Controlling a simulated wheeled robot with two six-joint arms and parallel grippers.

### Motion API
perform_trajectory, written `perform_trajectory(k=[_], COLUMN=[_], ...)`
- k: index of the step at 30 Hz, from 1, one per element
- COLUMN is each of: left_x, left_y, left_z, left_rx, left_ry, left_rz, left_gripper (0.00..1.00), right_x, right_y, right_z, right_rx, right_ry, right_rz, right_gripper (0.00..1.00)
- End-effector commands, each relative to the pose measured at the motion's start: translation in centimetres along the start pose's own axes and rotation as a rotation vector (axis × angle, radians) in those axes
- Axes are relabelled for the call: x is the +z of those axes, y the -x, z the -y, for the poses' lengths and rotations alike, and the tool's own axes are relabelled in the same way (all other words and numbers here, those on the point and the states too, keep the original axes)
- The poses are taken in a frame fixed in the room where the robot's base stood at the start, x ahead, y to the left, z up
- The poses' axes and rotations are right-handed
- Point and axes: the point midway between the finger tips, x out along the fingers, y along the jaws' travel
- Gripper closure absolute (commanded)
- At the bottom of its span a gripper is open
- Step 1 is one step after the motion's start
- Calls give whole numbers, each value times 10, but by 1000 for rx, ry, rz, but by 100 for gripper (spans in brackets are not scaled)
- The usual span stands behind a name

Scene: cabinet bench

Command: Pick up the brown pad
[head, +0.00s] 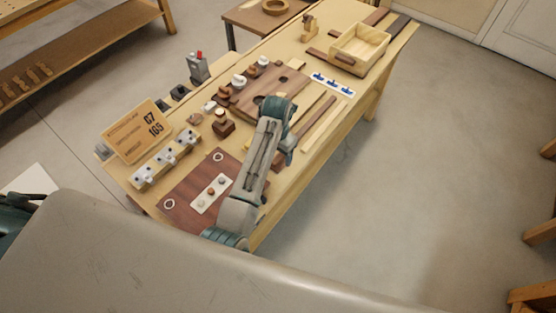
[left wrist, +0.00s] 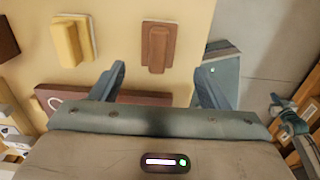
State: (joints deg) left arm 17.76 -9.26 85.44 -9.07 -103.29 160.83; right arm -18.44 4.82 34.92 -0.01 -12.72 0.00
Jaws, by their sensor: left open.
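The brown pad (left wrist: 157,47) is a flat reddish-brown plate with a raised ridge along its middle. It lies on the pale wooden bench, near the bench edge, in the left wrist view. My left gripper (left wrist: 160,82) is open, and its two blue-grey fingers are apart with nothing held between them. The pad shows beyond the fingertips, between their lines, with no visible contact. In the head view my left arm reaches over the bench's near side, and its gripper (head: 283,160) is partly hidden by the arm. I cannot make out the pad clearly there.
A yellow pad (left wrist: 70,42) lies left of the brown pad. A dark brown board (head: 183,207) with white rings lies at the near end. A wooden tray (head: 358,50) stands at the far end. Knobs and a sign (head: 138,131) line the left side. Open floor lies right.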

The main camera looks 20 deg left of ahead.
Motion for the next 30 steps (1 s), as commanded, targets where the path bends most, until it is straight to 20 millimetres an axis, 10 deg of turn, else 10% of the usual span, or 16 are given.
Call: perform_trajectory(k=[11, 23, 30], left_x=[6, 6, 6], left_y=[-38, -55, -54], left_z=[-1, -1, -1], left_rx=[-1, 0, 0], left_ry=[-1, 0, 0], left_rz=[-3, 1, 1], left_gripper=[31, 31, 78], right_x=[-46, -20, -22], right_y=[21, 23, 22], right_z=[-3, 8, 6], right_rx=[1, -10, -8], right_ry=[-3, -5, -5], right_rz=[-58, -25, -27], right_gripper=[100, 100, 100])
